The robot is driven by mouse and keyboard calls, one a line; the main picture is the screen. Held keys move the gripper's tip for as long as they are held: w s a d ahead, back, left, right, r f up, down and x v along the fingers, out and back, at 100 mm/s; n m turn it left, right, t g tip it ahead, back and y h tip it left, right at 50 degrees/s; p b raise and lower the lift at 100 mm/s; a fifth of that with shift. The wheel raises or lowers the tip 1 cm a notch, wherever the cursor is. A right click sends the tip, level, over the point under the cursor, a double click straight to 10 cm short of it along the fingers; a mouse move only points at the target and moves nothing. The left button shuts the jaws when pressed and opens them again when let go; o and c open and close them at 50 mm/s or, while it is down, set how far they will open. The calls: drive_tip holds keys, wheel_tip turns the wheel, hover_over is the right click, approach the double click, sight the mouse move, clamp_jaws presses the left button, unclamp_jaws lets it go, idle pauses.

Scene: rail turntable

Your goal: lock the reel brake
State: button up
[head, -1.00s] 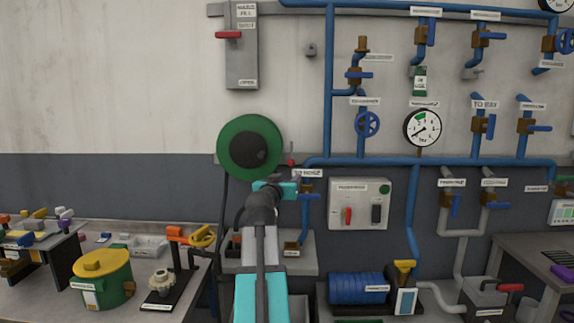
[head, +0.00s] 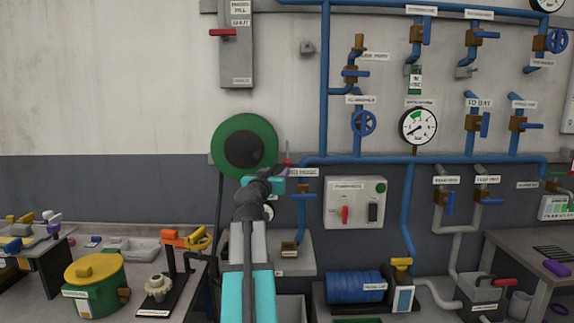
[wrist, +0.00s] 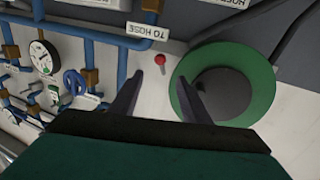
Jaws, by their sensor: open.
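The hose reel (head: 228,137) is a green disc with a dark hub, mounted on the wall; it also shows at the right of the wrist view (wrist: 262,92). A small red knob (wrist: 160,59) on the wall beside the reel, near the "TO HOSE" label, looks like the reel brake. My gripper (wrist: 156,84) is open and empty. In the wrist view the knob appears just beyond the gap between its fingertips, with no visible contact. In the head view my gripper (head: 284,178) is at the reel's lower right.
Blue pipes (head: 350,160) with valves and a pressure gauge (head: 417,126) are right of the reel. A grey switch box (head: 355,203) hangs below the pipe. A bench with a green pot (head: 97,290) and an orange-handled fixture (head: 172,238) stands at the lower left.

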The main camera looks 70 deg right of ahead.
sight(287, 163)
drive_tip(key=shift+w+d+p, duration=0.2)
drive_tip(key=shift+d+p, duration=0.4)
drive_tip(key=shift+d, duration=1.6)
drive_tip(key=shift+w+d+p, duration=0.2)
drive_tip(key=shift+d+p, duration=0.4)
drive_tip(key=shift+d, duration=1.6)
drive_tip(key=shift+w+d+p, duration=0.2)
drive_tip(key=shift+d+p, duration=0.4)
drive_tip(key=shift+d, duration=1.6)
